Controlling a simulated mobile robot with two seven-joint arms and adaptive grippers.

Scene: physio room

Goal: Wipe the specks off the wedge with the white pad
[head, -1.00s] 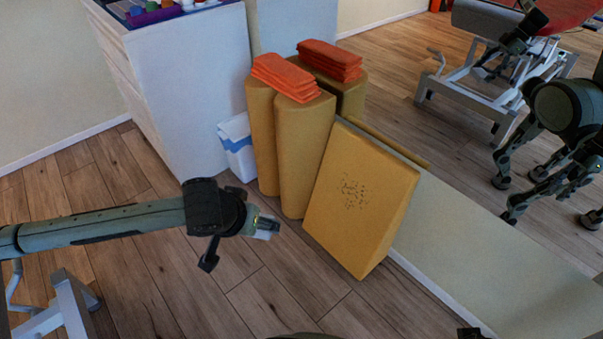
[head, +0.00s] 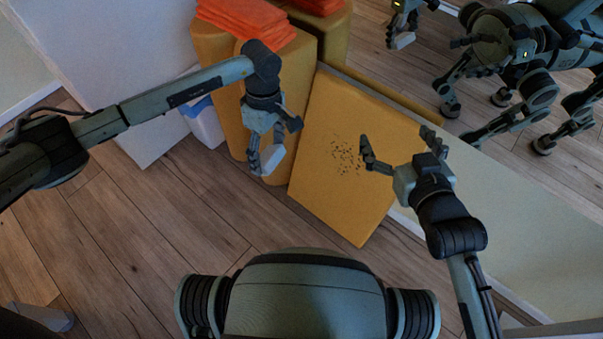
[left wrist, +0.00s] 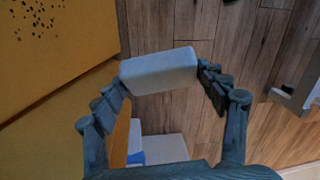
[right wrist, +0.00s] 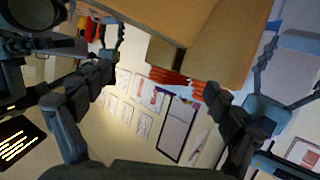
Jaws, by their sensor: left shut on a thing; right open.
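The yellow wedge (head: 330,195) leans against the low wall, with a cluster of dark specks (head: 345,156) on its sloped face. Some specks (left wrist: 35,15) also show in the left wrist view. My left gripper (head: 265,155) is shut on the white pad (head: 273,159), in front of a yellow roll and just left of the wedge. In the left wrist view the pad (left wrist: 158,70) sits between both fingers, apart from the wedge. My right gripper (head: 400,140) is open and empty over the wedge's right side, its fingers spread. I cannot tell how far it is from the surface.
Yellow rolls (head: 222,85) stand left of the wedge with folded orange towels (head: 245,18) on top. A white and blue bin (head: 205,122) is behind my left arm. The wooden floor (head: 150,220) in front is clear.

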